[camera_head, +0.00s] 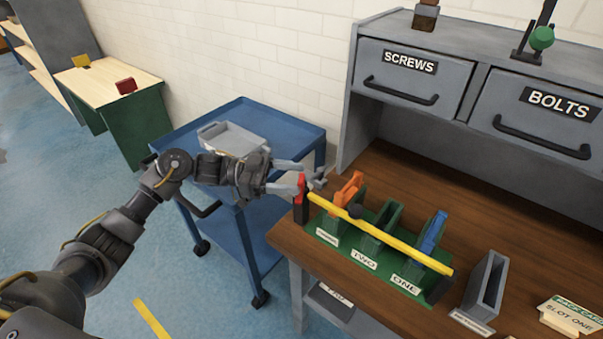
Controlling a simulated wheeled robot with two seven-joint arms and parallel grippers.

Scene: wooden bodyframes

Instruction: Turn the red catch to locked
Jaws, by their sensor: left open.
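The red catch (301,187) stands upright on a dark post at the left end of a yellow bar (400,244). The bar runs across a green rack (388,215) on the wooden bench. My left gripper (311,182) is open, with its fingers at the catch's upper part. I cannot tell whether they touch it. My right gripper is not in view.
An orange piece (348,190) and a blue piece (433,232) stand in the rack. A grey holder (485,283) is to its right. A blue cart (283,118) carrying a grey tray (240,139) stands left of the bench (420,185). Drawers overhang the bench's back.

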